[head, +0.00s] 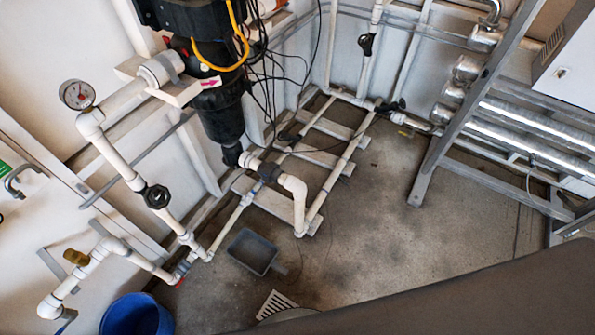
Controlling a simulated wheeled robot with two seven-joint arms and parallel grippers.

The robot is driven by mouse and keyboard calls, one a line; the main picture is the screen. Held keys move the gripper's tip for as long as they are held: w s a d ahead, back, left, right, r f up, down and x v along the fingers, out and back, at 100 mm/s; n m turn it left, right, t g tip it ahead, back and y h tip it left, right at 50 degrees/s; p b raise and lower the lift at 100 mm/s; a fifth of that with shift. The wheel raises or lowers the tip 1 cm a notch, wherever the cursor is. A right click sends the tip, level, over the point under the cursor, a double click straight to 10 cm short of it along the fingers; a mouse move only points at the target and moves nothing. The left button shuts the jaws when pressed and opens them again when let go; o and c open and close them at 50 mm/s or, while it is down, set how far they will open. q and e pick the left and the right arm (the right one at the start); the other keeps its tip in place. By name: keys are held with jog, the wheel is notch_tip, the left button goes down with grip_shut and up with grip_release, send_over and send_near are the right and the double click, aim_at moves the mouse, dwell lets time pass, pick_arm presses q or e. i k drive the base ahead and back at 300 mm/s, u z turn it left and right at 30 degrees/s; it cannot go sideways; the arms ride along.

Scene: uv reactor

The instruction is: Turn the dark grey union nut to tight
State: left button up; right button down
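A dark grey ring-shaped fitting (268,172), which looks like the union nut, sits on a short white pipe below the black filter housing (222,110). The pipe runs to a white elbow (293,184) on its right. Another round black fitting (156,196) sits on the sloping white pipe at left; I cannot tell if it is a nut or a valve. How tight either fitting is cannot be seen. Neither of my grippers shows in the head view.
A pressure gauge (77,94) tops the left pipe. Black cables (270,85) hang beside the housing. A grey dustpan-like tray (252,251) and a blue bucket (136,316) stand on the floor. A metal frame (465,115) holds shiny tubes at right. The central floor (385,220) is clear.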

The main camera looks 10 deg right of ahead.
aim_at(268, 171)
jog(key=z, duration=0.05)
jog(key=k, duration=0.6)
jog(key=z, duration=0.25)
jog(key=i, duration=1.1)
jog(key=z, duration=0.5)
